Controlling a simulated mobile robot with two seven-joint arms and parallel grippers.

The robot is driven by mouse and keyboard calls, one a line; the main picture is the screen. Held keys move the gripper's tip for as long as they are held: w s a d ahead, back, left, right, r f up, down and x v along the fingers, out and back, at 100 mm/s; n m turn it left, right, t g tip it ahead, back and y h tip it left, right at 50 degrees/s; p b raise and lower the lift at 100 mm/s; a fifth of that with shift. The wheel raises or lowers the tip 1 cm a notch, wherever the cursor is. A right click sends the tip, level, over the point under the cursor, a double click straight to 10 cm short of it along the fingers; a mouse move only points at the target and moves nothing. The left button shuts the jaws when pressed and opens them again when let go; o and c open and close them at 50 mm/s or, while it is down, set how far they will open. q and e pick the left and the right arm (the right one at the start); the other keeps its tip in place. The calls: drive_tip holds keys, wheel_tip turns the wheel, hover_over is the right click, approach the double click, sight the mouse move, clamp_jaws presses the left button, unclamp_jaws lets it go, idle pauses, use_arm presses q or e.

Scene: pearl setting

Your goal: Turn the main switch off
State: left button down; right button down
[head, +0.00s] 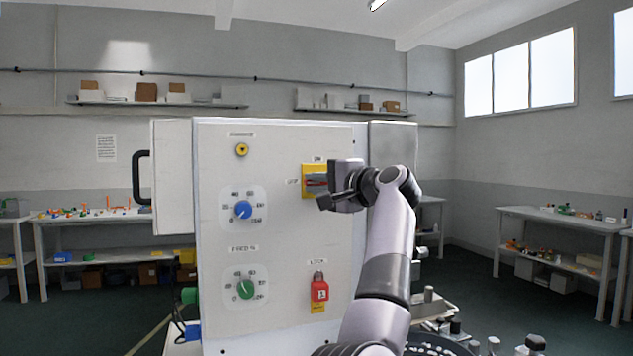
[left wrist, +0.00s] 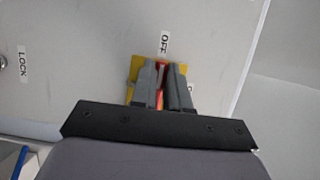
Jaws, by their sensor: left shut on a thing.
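The main switch is a red handle (head: 312,183) on a yellow plate (head: 307,170) on the white panel's front. An ON label sits above the plate and an OFF label to its left. The handle looks about horizontal, in line with the OFF label. My left gripper (head: 322,186) is at the plate from the right and hides part of it. In the left wrist view my left gripper (left wrist: 165,85) has its fingers on both sides of the red handle (left wrist: 160,98), shut on it, with the OFF label (left wrist: 164,43) just beyond the fingertips. My right gripper is not in view.
The white panel (head: 270,290) also bears a blue knob (head: 243,209), a green knob (head: 245,288), a yellow button (head: 241,150) and a red lock (head: 319,289) below the switch. A black door handle (head: 140,177) is at left. Workbenches stand behind and at right.

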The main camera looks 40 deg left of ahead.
use_arm(q)
drive_tip(key=shift+w+r, duration=0.15)
drive_tip(key=shift+r, duration=0.1)
drive_tip(key=c, duration=1.1)
unclamp_jaws()
drive_tip(key=shift+w, duration=0.1)
drive_tip(key=shift+f, duration=0.15)
drive_tip(key=shift+f, duration=0.15)
drive_tip(key=d, duration=0.2)
drive_tip(key=d+b, duration=0.1)
drive_tip(key=d, duration=0.4)
drive_tip(key=shift+s+d+r+b, duration=0.2)
drive_tip(key=shift+s+r+b, duration=0.1)
drive_tip(key=shift+s, duration=0.1)
drive_tip(key=shift+f, duration=0.1)
